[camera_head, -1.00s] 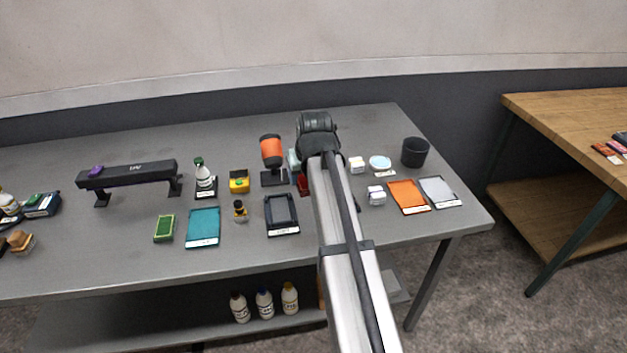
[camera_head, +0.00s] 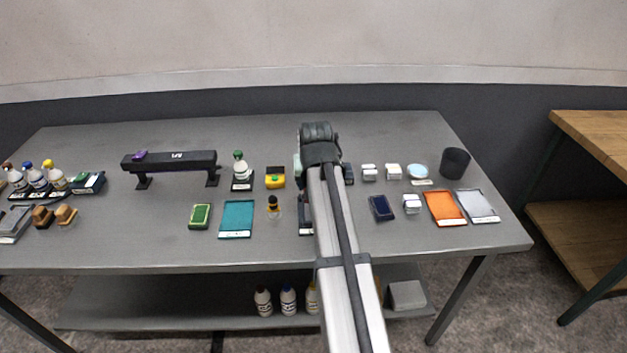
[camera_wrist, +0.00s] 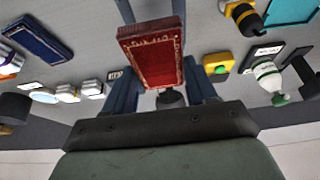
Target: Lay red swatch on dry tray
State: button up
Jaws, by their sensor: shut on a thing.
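The red swatch (camera_wrist: 152,58), with a pale patterned border, is between the fingers of my gripper (camera_wrist: 155,72) in the wrist view. My gripper is shut on it. In the head view my gripper (camera_head: 320,150) is over the middle of the table, and the swatch is hidden behind my arm. Flat trays on the table are teal (camera_head: 237,220), orange (camera_head: 444,207) and pale grey (camera_head: 478,205). A dark tray (camera_head: 304,228) is mostly hidden behind my arm. Their labels are too small to read, so I cannot tell which is the dry tray.
A dark cup (camera_head: 455,162) stands far right.

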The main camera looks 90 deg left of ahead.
jog(key=shift+f, duration=2.65)
jog(key=shift+f, duration=0.45)
jog(key=o, duration=1.4)
jog(key=shift+r, duration=0.1)
jog(key=shift+r, duration=3.45)
